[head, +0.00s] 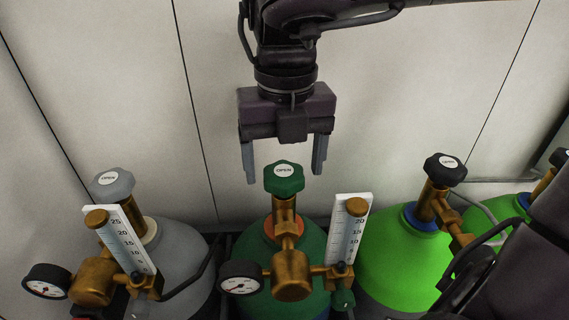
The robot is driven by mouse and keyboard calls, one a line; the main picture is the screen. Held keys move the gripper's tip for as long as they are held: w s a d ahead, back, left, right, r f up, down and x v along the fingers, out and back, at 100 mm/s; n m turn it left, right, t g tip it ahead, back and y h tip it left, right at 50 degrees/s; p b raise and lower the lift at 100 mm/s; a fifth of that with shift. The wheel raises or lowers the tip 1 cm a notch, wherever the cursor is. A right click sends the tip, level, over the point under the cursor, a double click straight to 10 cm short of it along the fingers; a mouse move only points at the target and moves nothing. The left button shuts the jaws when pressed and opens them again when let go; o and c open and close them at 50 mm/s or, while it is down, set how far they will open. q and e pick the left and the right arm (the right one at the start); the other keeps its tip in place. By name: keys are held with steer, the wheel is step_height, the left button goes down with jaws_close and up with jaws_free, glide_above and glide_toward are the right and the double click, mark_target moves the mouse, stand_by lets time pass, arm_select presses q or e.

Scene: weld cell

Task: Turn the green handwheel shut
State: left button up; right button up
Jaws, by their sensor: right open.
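The green handwheel (284,178) is a dark green lobed knob with a white "OPEN" label. It sits on the brass valve (285,218) of the dark green cylinder (313,245), in the middle of the head view. My right gripper (284,172) points down from above with its jaws open and empty. In the picture its two grey fingers stand left and right of the handwheel, with a gap on each side. I cannot tell how far behind or above the wheel they are. My left gripper is not in view.
A grey cylinder (183,255) with a grey handwheel (112,183) stands left. A bright green cylinder (400,262) with a black handwheel (445,169) stands right. Gauges (241,277) and a white flow scale (348,232) crowd the front. A pale panelled wall (380,110) is behind.

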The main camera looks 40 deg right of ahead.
mark_target(285, 171)
step_height(285, 171, up, 7)
steer(key=shift+f+p, duration=0.2)
steer(key=shift+p, duration=0.8)
